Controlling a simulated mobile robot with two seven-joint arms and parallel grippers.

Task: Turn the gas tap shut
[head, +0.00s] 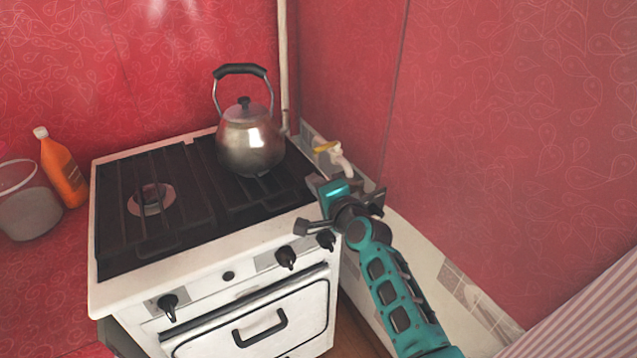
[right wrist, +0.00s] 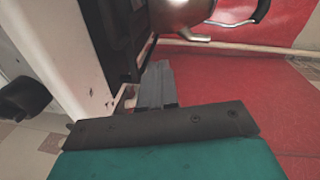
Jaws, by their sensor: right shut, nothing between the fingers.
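The gas tap (head: 326,147) has a yellow handle on a pale bent pipe. It is low beside the stove's back right corner, near the red wall. My right gripper (head: 330,186) is in front of the tap, close to the stove's right edge, and appears apart from it in the head view. Its grey fingers (right wrist: 154,84) are together and empty in the right wrist view. I cannot make out the tap's handle in that view. My left gripper is not in view.
The white stove (head: 205,255) stands left of my right gripper, with knobs on its front. A steel kettle (head: 250,145) stands on its grate. An orange bottle (head: 62,170) and a bucket (head: 28,205) are at left. The red wall (head: 480,130) bounds the right.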

